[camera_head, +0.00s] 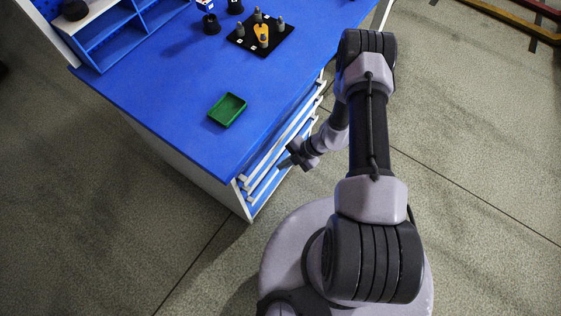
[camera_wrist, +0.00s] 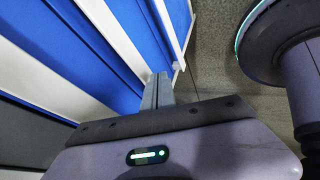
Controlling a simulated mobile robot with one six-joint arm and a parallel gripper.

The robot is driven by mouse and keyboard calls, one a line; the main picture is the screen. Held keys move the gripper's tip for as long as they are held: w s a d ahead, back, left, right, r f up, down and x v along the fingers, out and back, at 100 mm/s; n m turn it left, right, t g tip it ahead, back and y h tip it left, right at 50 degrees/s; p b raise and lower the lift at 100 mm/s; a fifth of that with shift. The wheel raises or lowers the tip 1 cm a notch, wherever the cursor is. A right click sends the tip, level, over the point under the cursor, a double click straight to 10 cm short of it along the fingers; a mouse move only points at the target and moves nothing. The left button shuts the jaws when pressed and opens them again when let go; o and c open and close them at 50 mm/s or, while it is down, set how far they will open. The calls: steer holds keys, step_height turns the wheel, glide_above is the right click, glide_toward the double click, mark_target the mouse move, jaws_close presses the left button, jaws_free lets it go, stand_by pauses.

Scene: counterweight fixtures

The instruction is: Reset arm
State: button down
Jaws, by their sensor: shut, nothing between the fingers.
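My gripper (camera_head: 284,162) is beside the drawer fronts of the blue-topped bench (camera_head: 165,95), below the level of its top. In the wrist view my gripper (camera_wrist: 157,90) shows its two grey fingers together with no gap and nothing between them. The blue and white drawer fronts (camera_wrist: 125,35) are just ahead of and to the left of the fingers. I cannot tell whether the fingertips touch a drawer. My arm is folded, with the elbow high and the forearm reaching down toward the bench side.
A green tray (camera_head: 227,109) lies empty on the bench. A black fixture plate (camera_head: 247,42) with several grey weights and an orange part is farther back. A blue shelf unit (camera_head: 110,35) stands at the bench's left end. Open floor (camera_head: 480,190) lies right of my arm.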

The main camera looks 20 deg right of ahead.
steer(key=s+d+f+p+v, duration=0.1)
steer(key=p+v, duration=0.3)
steer(key=v, duration=0.7)
steer(key=w+a+r+n+h, duration=0.1)
steer(key=w+a+r+n, duration=0.15)
steer(key=r+n, duration=1.1)
steer(key=w+a+r+n+h, duration=0.1)
steer(key=a+r+n, duration=0.5)
steer(key=r, duration=1.2)
steer(key=s+a+r+n+t+h, duration=0.2)
steer(key=s+r+n+t+h, duration=0.1)
steer(key=s+r+n, duration=1.3)
steer(key=n+t, duration=0.1)
steer(key=n, duration=0.6)
steer(key=shift+a+r+n, duration=0.2)
steer(key=shift+r+n, duration=0.05)
steer(key=shift+n, duration=0.1)
